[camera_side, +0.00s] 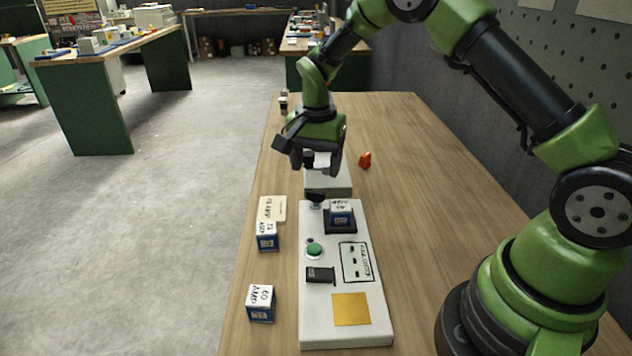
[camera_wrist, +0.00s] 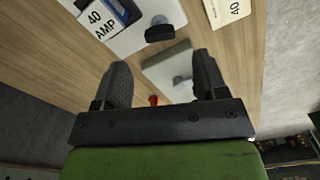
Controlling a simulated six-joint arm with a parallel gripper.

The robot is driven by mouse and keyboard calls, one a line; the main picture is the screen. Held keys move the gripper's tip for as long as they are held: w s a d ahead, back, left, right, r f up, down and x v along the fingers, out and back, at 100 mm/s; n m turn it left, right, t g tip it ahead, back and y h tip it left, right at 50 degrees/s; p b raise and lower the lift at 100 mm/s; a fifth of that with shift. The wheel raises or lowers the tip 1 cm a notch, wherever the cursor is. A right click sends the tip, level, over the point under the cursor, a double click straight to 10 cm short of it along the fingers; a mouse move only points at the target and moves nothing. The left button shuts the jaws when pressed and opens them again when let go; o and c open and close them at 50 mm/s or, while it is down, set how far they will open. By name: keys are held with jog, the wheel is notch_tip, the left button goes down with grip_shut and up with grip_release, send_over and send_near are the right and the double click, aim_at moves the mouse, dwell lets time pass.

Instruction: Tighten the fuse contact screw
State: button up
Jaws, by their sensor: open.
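A white panel (camera_side: 325,328) lies on the bench. A blue-and-white fuse block marked 40 AMP (camera_side: 341,213) sits in a black holder on it; it also shows in the wrist view (camera_wrist: 105,18). A black knob (camera_side: 316,201), apparently the contact screw, stands at the panel's far left corner; it appears in the wrist view (camera_wrist: 160,33) just beyond my fingertips. My gripper (camera_side: 318,164) is above and behind the knob, over a pale box. In the wrist view its fingers (camera_wrist: 163,62) are apart with nothing held between them.
The pale box (camera_side: 329,187) stands behind the panel. Two loose fuse blocks (camera_side: 267,237) (camera_side: 261,303) and a paper card (camera_side: 271,208) lie left of the panel. A green button (camera_side: 314,249) and black switch (camera_side: 320,275) are on the panel. A red-orange object (camera_side: 365,159) lies right of my gripper.

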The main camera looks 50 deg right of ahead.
jog(key=shift+r, duration=1.7)
notch_tip(320, 180, up, 8)
jog(key=n+t, duration=0.2)
send_over(316, 192)
jog(key=s+a, duration=0.1)
jog(key=s, duration=0.2)
jog(key=s+a+r+n+t, duration=0.2)
jog(key=s+a+r+n, duration=0.1)
jog(key=s+r, duration=0.4)
jog(key=s+a+r+n+t+y, duration=0.1)
jog(key=s+a+n+t+y, duration=0.1)
jog(key=s, duration=1.1)
jog(key=shift+s+r+n+t, duration=0.35)
jog(key=shift+n+t, duration=0.25)
jog(key=shift+n, duration=0.5)
